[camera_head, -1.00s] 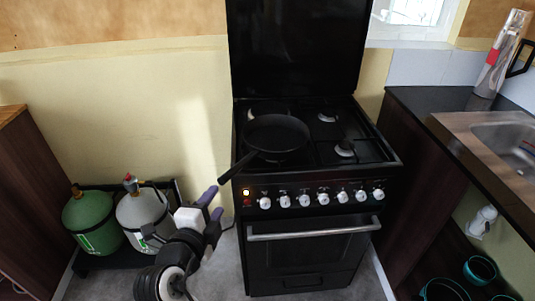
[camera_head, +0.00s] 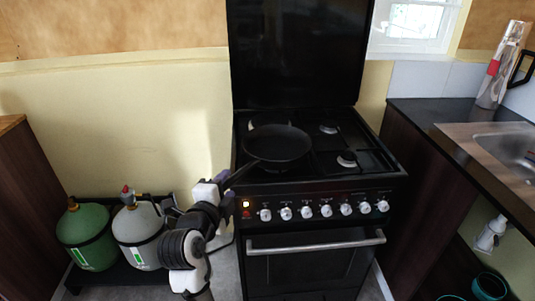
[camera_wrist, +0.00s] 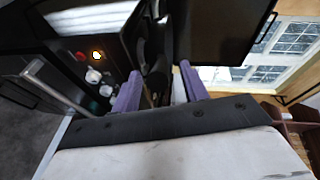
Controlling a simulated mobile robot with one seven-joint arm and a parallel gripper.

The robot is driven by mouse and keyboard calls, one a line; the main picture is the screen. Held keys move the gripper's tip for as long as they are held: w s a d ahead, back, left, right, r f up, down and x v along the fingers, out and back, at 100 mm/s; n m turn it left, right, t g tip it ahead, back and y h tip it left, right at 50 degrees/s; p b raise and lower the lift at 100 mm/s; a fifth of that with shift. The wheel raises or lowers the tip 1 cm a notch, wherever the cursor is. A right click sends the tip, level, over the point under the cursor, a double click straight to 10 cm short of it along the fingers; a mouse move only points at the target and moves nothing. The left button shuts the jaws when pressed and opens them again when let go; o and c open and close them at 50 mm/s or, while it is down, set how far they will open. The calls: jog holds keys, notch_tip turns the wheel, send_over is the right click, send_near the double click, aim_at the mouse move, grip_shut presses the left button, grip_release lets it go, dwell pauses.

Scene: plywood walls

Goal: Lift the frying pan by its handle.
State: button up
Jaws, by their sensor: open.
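The black frying pan (camera_head: 277,143) sits on the front left of the black stove's hob (camera_head: 320,165). Its handle (camera_head: 240,172) points toward the lower left, past the stove's front left corner. My gripper (camera_head: 222,179) is beside the handle's outer end, at the stove's left front edge. In the wrist view, my gripper's two purple fingers (camera_wrist: 160,88) are apart. A dark shape, apparently the handle, lies between and beyond them. I cannot tell whether the fingers touch it. The far side of the pan is hard to make out against the dark hob.
The stove's lid (camera_head: 298,55) stands upright behind the hob. Knobs (camera_head: 326,210) and an oven handle (camera_head: 316,243) line its front. Green (camera_head: 88,238) and grey (camera_head: 139,236) gas cylinders stand at left. A counter with a sink (camera_head: 505,150) is at right.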

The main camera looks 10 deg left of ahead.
jog(key=shift+w+f, duration=0.2)
jog(key=shift+w, duration=0.85)
grip_shut()
dwell(0.5)
jog(key=shift+r, duration=0.15)
